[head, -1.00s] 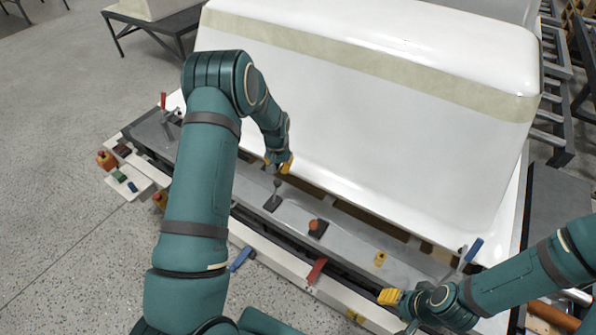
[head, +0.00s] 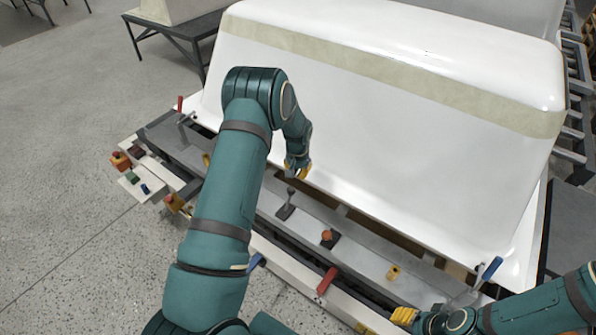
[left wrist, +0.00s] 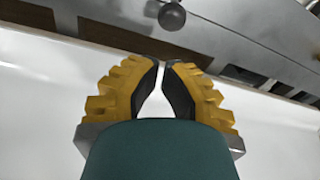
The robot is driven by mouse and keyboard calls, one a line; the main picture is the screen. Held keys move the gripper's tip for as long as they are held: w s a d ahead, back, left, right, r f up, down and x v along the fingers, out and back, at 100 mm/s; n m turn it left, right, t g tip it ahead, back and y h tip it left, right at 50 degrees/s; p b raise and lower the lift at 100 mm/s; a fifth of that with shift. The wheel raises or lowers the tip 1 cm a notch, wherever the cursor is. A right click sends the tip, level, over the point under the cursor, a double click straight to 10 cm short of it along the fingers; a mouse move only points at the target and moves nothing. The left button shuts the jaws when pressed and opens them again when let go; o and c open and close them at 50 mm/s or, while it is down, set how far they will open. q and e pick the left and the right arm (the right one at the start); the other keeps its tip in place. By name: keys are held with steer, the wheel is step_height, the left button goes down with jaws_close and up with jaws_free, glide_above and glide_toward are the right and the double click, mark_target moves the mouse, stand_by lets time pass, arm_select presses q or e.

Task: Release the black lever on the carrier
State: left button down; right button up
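The black lever (head: 286,210) stands on the grey top of the carrier (head: 352,257), with a dark base and a thin stem. Its round knob (left wrist: 172,17) shows at the top of the left wrist view, beyond my fingertips. My left gripper (head: 298,174) hangs just above and behind the lever, close to the white tub shell, apart from the knob. Its yellow-backed fingers (left wrist: 160,64) nearly meet at the tips, with only a narrow gap and nothing between them. My right gripper (head: 404,316) is low at the right near the carrier's front; its fingers are partly hidden.
The large white tub shell (head: 400,120) rises behind the carrier. An orange-red knob (head: 326,236), a yellow part (head: 393,272), a red lever (head: 327,280) and a blue-handled lever (head: 491,269) are on the carrier. A button panel (head: 130,175) is at its left end. Open floor lies left.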

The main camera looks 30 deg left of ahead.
arm_select(q)
steer(key=f, duration=0.4)
steer(key=f+b, duration=0.1)
steer(key=f, duration=0.1)
steer(key=shift+w+a+f, duration=0.15)
steer(key=shift+w+f, duration=0.2)
arm_select(e)
steer(key=shift+f, duration=0.6)
steer(key=shift+f, duration=0.1)
arm_select(q)
steer(key=shift+s+r+t, duration=0.25)
steer(key=shift+s+t, duration=0.1)
steer(key=shift+t, duration=0.15)
arm_select(e)
steer(key=shift+s+f, duration=0.1)
steer(key=shift+s, duration=0.35)
steer(key=shift+s, duration=0.1)
